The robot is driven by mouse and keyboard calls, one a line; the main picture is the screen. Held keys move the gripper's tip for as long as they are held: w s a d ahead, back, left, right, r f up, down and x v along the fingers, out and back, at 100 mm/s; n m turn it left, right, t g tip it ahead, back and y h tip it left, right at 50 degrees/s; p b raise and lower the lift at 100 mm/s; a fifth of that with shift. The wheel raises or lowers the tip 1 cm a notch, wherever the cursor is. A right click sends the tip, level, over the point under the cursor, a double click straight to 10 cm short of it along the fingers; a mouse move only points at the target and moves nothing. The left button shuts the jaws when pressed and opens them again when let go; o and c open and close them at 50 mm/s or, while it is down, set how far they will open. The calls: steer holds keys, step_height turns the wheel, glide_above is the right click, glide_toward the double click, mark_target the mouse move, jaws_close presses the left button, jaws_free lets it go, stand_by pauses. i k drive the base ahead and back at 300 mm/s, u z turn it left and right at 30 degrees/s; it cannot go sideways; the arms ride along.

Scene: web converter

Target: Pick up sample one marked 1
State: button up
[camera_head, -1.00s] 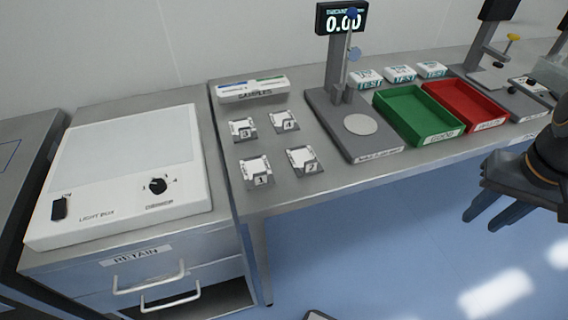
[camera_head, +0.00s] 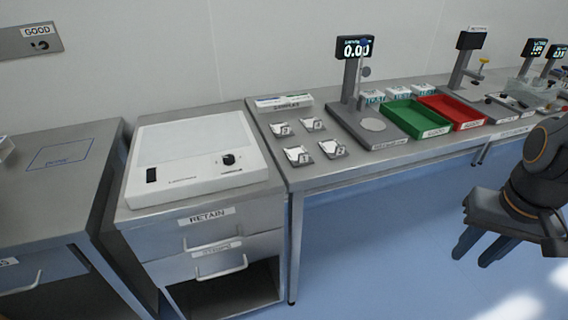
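Sample one (camera_head: 299,156) is a small white piece on a grey holder on the steel bench, at the front left of the group of samples. Its number is hard to read in the current view. Sample two (camera_head: 333,149) sits to its right, with samples three (camera_head: 281,129) and four (camera_head: 312,124) behind. My gripper (camera_head: 477,252) is at the right, in front of the bench and well apart from the samples. Its dark fingers are spread, with nothing between them.
A light box (camera_head: 195,165) stands on the drawer cabinet left of the samples. A scale (camera_head: 372,125) reading 0.00 stands to their right, then a green tray (camera_head: 415,118) and a red tray (camera_head: 452,110). A samples rack (camera_head: 284,102) lies behind. Blue floor is clear in front.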

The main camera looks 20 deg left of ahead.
mark_target(298, 151)
steer(key=u, duration=1.4)
steer(key=i, duration=1)
